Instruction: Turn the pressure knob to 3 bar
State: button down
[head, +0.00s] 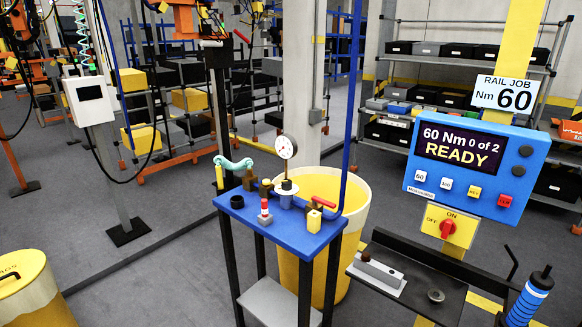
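A blue-topped stand (290,228) is near the middle of the head view. A round white pressure gauge (287,146) rises from it; its reading is too small to tell. I cannot tell for certain which part is the pressure knob. My gripper is not in view.
A yellow bin (352,205) stands behind the stand. To the right are a blue panel reading READY (475,165), a red switch (447,229) and a black bench (425,296). Grey floor at left is mostly clear.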

aim_at(286, 184)
jog(key=i+j+z, duration=0.1)
jog(key=i+j, duration=1.15)
jog(key=j, duration=0.15)
jog(key=l+z, duration=0.05)
